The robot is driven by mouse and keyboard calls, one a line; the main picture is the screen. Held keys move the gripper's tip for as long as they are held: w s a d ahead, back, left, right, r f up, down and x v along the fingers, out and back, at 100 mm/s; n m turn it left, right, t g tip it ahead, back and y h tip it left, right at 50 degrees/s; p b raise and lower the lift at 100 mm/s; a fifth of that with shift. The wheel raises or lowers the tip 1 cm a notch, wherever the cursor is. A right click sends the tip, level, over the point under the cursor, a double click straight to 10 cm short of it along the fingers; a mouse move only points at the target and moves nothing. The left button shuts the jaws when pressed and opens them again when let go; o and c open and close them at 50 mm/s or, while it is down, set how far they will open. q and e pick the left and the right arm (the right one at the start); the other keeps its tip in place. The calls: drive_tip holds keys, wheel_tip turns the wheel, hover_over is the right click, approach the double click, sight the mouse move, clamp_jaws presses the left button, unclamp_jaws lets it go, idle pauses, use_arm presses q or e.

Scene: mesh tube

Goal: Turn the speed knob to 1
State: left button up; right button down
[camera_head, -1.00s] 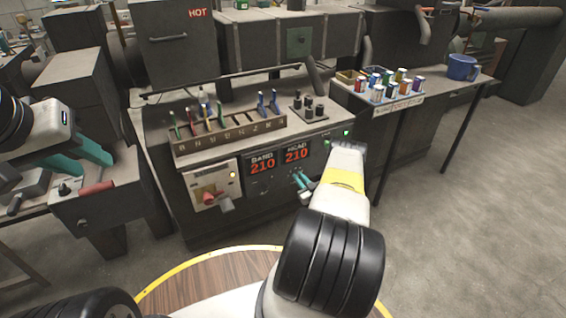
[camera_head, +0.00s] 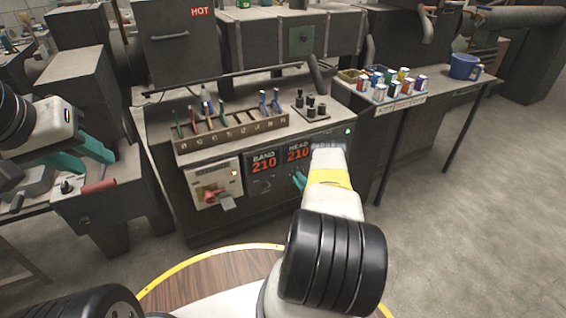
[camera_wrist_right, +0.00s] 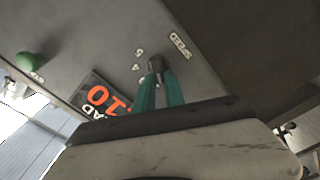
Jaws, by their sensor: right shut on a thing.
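The speed knob (camera_wrist_right: 157,66) is a small dark knob on the grey panel in the right wrist view, beside the SPEED label (camera_wrist_right: 180,45) and several printed numbers. My right gripper (camera_wrist_right: 158,80) is shut on it with both teal fingers. The knob's pointer is hidden, so I cannot tell its setting. In the head view my right gripper (camera_head: 298,181) shows as a bit of teal in front of the panel, and my wrist hides the knob. My left gripper (camera_head: 84,160) is open and empty at the left.
The machine front carries red BAND (camera_head: 264,162) and HEAD (camera_head: 298,153) displays reading 210. A red switch (camera_head: 214,194) is to their left. A green button (camera_wrist_right: 29,61) shows in the right wrist view. The floor at right is clear.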

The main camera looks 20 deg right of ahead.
drive_tip(key=shift+a+f+n, duration=0.1)
drive_tip(key=shift+f+n, duration=0.05)
drive_tip(key=shift+n, duration=0.8)
drive_tip(key=shift+f+n, duration=0.15)
drive_tip(key=shift+n, duration=0.8)
drive_tip(key=c, duration=1.4)
unclamp_jaws()
drive_tip(key=shift+s, duration=0.1)
drive_tip(key=s, duration=0.7)
drive_tip(key=shift+s+d, duration=0.35)
